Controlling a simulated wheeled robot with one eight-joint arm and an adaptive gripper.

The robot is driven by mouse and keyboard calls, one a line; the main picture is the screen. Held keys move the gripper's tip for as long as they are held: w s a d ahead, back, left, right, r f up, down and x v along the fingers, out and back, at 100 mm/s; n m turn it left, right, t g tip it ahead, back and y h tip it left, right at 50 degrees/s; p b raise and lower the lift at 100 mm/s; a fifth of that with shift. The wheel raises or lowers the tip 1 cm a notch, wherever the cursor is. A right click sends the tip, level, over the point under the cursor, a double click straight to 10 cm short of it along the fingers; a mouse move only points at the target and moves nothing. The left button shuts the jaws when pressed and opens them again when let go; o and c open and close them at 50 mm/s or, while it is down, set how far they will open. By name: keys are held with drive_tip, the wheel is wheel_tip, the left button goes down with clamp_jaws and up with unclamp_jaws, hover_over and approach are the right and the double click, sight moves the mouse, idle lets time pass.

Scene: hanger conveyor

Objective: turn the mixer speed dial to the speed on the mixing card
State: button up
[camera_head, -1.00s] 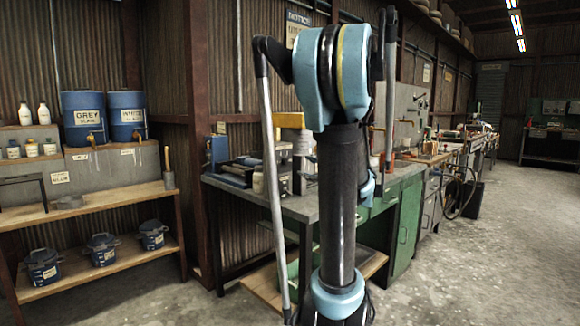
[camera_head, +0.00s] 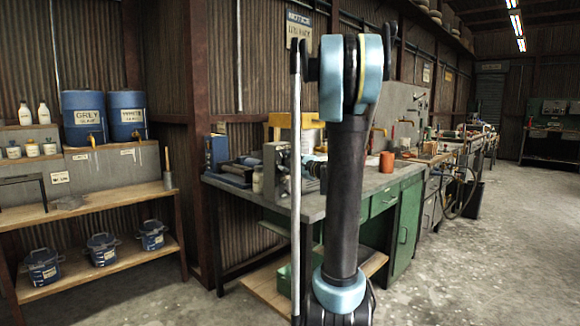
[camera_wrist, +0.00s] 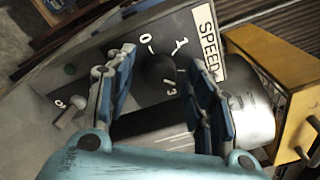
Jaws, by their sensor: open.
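The mixer speed dial (camera_wrist: 160,69) is a round black knob on a grey panel (camera_wrist: 105,40), beside a white SPEED label (camera_wrist: 208,42). The marks 0, 1 and 3 show around it; another mark may be hidden, and I cannot tell its setting. My gripper (camera_wrist: 160,64) is open, its two blue-padded fingers on either side of the dial in the wrist view. I cannot tell whether they touch it. The mixer's yellow part (camera_head: 290,120) shows on the bench in the head view, partly behind my arm. I cannot make out a mixing card.
A metal cylinder (camera_wrist: 250,115) lies close by the right finger. An orange cup (camera_head: 386,161) stands on the bench (camera_head: 405,178). Shelves with blue drums (camera_head: 83,115) are left; the floor at right is clear.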

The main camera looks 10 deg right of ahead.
drive_tip(key=c, duration=1.1)
drive_tip(key=shift+f+n, duration=0.15)
drive_tip(key=shift+n, duration=1.65)
drive_tip(key=o, duration=1.1)
drive_tip(key=v, duration=1.2)
drive_tip(key=shift+f, duration=0.25)
